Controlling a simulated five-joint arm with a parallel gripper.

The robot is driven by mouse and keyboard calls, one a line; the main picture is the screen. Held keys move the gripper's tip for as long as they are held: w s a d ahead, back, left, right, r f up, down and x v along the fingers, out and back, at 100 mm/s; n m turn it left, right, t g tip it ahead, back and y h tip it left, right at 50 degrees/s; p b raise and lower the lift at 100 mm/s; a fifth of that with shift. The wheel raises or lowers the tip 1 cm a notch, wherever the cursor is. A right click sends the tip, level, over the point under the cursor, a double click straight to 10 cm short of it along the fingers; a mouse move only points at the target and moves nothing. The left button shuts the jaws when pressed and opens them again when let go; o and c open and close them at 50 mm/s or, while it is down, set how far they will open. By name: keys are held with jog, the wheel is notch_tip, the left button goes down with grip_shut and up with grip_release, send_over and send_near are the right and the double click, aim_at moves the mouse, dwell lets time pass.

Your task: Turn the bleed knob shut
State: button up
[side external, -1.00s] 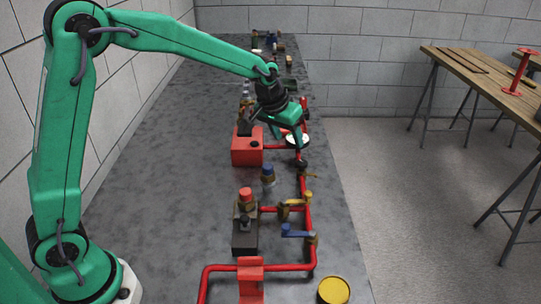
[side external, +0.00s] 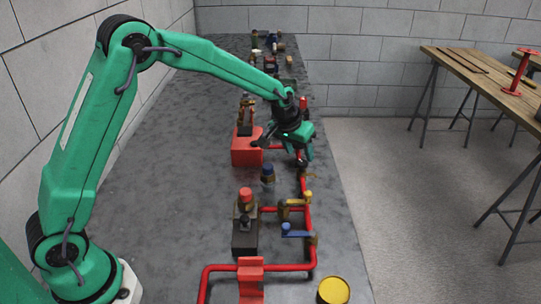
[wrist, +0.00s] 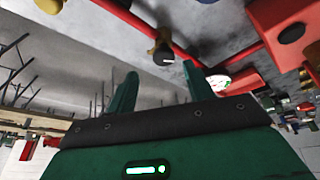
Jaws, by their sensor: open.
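A small dark knob on a brass-coloured fitting, which I take for the bleed knob (wrist: 162,52), shows in the wrist view beside the red pipe, just beyond and between my fingertips. In the side view a dark round fitting (side external: 301,163) sits on the pipe below my gripper; I cannot tell if it is the same knob. My gripper (wrist: 160,70) is open and empty, its two green fingers apart. In the side view my gripper (side external: 303,154) hangs low over the pipe, right of the red box. Contact with the knob cannot be made out.
The red box (side external: 246,152) stands left of my gripper. A white-faced gauge (wrist: 218,82) is close to my right finger in the wrist view.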

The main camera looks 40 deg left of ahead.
aim_at(303, 163)
jog(key=shift+x, duration=2.3)
jog(key=shift+a, duration=0.2)
jog(key=shift+d, duration=0.1)
jog(key=c, duration=1)
